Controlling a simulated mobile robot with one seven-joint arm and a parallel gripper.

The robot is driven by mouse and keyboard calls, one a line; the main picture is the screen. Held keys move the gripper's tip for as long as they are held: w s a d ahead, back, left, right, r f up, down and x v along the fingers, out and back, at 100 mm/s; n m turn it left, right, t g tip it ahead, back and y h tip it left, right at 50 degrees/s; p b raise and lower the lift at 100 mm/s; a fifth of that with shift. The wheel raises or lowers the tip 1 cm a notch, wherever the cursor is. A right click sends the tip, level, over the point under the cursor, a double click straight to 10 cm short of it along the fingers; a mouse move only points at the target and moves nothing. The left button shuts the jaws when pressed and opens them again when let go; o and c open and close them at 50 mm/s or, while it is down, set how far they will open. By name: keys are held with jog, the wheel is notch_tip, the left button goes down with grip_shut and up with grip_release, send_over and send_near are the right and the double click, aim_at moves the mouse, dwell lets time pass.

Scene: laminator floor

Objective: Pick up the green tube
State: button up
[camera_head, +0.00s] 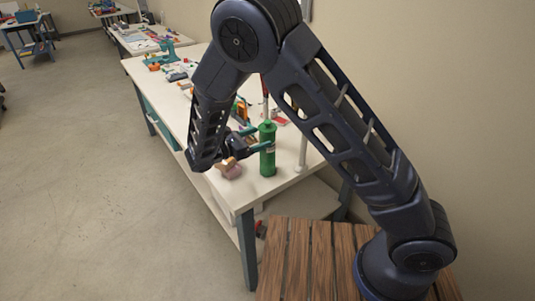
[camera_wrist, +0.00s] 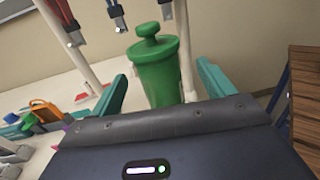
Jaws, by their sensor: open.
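The green tube (camera_head: 267,150) stands upright near the front end of the white table in the head view. It has a cap with a round knob on top. In the wrist view the green tube (camera_wrist: 157,72) stands between the two teal fingers, its lower part hidden behind the gripper body. My gripper (camera_head: 262,146) is open, one finger on each side of the tube. It also shows in the wrist view (camera_wrist: 160,88), with a gap visible on both sides of the tube. I cannot tell how deep the tube sits between the fingers.
A white post (camera_head: 302,150) stands just right of the tube. A small pinkish object (camera_head: 230,171) lies left of it near the table edge. Several tools and an orange item (camera_wrist: 43,111) lie farther back on the white table (camera_head: 225,200).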

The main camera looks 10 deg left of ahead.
jog(key=shift+x, duration=3.25)
jog(key=shift+w+a+r, duration=0.1)
jog(key=shift+a+r, duration=0.05)
jog(key=shift+r, duration=0.05)
jog(key=c, duration=1.8)
jog(key=shift+o, duration=0.2)
